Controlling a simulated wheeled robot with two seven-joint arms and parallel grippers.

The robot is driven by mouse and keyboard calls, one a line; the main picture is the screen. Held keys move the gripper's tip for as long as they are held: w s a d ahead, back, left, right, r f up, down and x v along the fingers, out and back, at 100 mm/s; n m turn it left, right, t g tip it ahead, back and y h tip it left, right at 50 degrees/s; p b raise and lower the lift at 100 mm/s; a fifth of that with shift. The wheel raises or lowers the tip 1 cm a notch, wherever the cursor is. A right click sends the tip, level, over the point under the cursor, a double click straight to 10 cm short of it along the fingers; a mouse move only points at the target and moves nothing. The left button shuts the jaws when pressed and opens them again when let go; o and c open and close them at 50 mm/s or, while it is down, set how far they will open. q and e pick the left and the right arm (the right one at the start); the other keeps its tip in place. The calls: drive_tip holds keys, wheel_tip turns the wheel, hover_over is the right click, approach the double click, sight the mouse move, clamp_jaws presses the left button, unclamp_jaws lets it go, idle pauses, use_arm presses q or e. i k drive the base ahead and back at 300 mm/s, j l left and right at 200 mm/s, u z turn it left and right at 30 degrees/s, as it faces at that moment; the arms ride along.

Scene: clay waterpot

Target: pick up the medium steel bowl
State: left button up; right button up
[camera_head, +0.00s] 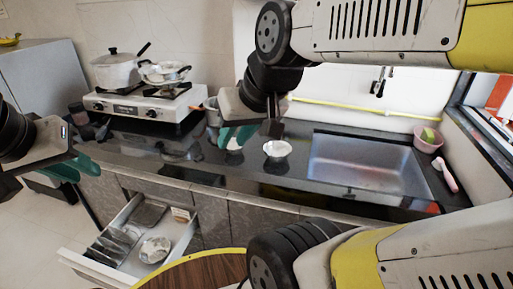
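Shiny metal bowls or pans (165,73) sit on the right burner of the stove, seemingly stacked. A round, silvery bowl-like thing (154,250) lies in the open drawer. I cannot tell which of these is the medium steel bowl. My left gripper (75,168), with teal fingers, hangs at the far left, in front of the counter's left end. It looks open and empty. My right gripper (235,136) points down over the counter, left of a small white bowl (277,150). Its teal fingers look apart, and they partly hide another pale bowl or dish (234,150) behind them.
A white lidded pot (115,70) stands on the stove (145,106). The drawer (185,240) juts out below the counter. A round wooden top (205,272) is in front.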

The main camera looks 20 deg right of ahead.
sight(277, 152)
drive_tip(key=i+z, duration=0.75)
drive_tip(key=k+j, duration=0.05)
drive_tip(key=k, duration=0.05)
